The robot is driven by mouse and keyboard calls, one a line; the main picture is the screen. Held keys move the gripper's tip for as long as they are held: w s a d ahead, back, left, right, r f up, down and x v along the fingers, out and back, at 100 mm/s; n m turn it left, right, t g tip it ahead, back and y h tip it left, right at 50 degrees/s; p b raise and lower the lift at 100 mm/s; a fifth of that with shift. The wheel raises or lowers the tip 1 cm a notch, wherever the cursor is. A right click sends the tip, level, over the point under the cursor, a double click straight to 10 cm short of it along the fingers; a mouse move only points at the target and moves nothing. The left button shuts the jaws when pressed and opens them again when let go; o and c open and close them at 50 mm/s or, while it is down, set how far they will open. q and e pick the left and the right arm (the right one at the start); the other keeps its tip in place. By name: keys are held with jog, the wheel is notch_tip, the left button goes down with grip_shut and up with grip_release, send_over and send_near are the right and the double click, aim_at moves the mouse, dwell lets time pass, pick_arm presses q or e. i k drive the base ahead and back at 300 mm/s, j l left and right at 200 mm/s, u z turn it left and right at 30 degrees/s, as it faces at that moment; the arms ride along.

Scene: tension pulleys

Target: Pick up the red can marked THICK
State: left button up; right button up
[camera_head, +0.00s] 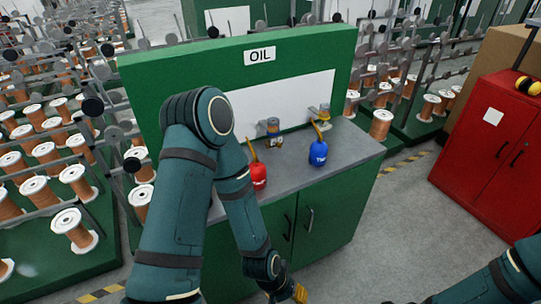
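A red can (259,179) with a yellow spout stands upright on the grey counter (352,146) of the green oil station. Small white lettering shows on it, too small to read. My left arm passes just left of the can and covers part of the counter there. The arm bends down in front of the cabinet, below the counter. My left gripper (300,294) is low at the bottom edge, well below the can; only a small yellowish part shows, and its opening cannot be told. My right arm shows at the bottom right corner; its gripper is out of view.
A blue can (318,153) with a yellow spout stands right of the red one. Metal fixtures (273,128) stand at the counter's back, before the green panel (190,68) with the OIL sign. A red cabinet (490,150) stands right; racks of copper spools (75,225) stand left.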

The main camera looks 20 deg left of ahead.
aim_at(258, 171)
jog(key=i+l, duration=0.6)
jog(key=i, duration=0.2)
